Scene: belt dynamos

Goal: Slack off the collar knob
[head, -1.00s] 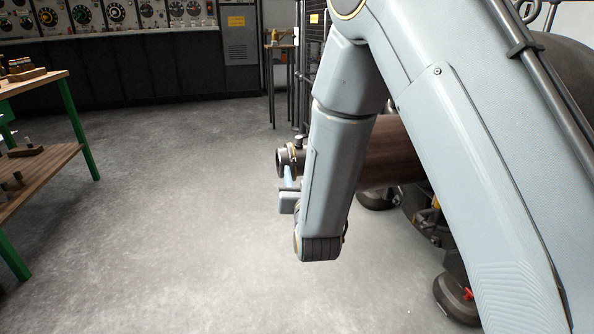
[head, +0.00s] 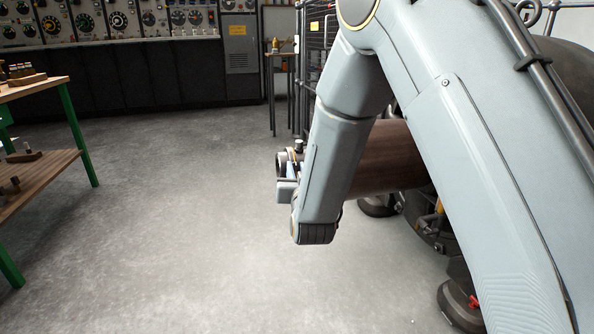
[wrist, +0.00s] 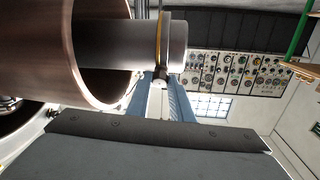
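The collar (head: 282,163) sits at the end of a shaft beside a large brown cylinder. A small dark-capped knob (head: 298,146) stands up from the collar in the head view. My gripper (head: 290,174) is close to the collar, on its near side, partly hidden by my arm. In the wrist view the fingers of my gripper (wrist: 162,88) are apart, with a light gap between them. A small dark knob-like part (wrist: 160,77) under a brass ring (wrist: 159,38) shows at the fingertips. I cannot tell whether the fingers touch it.
The brown cylinder (head: 385,158) runs right behind my arm, close to the gripper. A wooden bench with green legs (head: 50,172) stands at the left. Instrument panels (head: 110,22) line the back wall. The floor (head: 160,235) between is clear.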

